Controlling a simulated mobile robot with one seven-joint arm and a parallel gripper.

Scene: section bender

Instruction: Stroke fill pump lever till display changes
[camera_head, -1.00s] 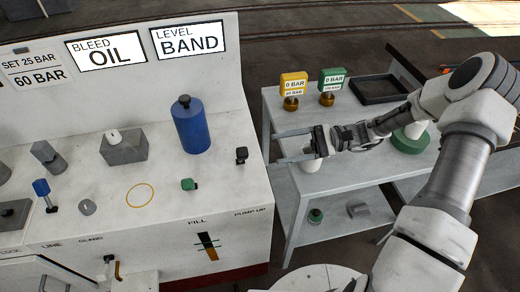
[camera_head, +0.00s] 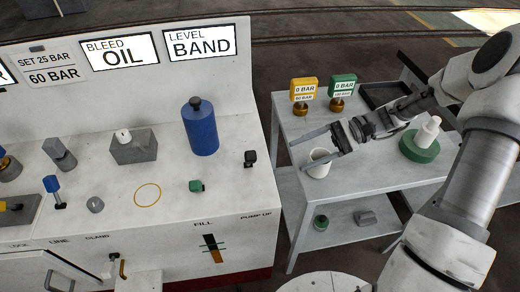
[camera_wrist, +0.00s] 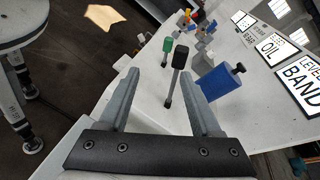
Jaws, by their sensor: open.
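A black-knobbed lever (camera_head: 250,158) stands at the console's right end, near the PUMP UP label. A green-knobbed lever (camera_head: 196,185) stands left of it, above the FILL label. In the wrist view, the black-knobbed lever (camera_wrist: 180,60) shows between my fingers, nearer the right one, with the green-knobbed lever (camera_wrist: 167,46) beyond it. My gripper (camera_head: 297,157) is open and empty, right of the black-knobbed lever and apart from it. The display panels read BLEED OIL (camera_head: 119,47) and LEVEL BAND (camera_head: 199,41).
A blue bottle-like cylinder (camera_head: 201,132) stands behind the levers. A grey block (camera_head: 133,147) is left of it. A side table holds a white cup (camera_head: 319,163), yellow (camera_head: 303,89) and green (camera_head: 342,86) gauges, and a white bottle on a green disc (camera_head: 419,150). A gap separates console and table.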

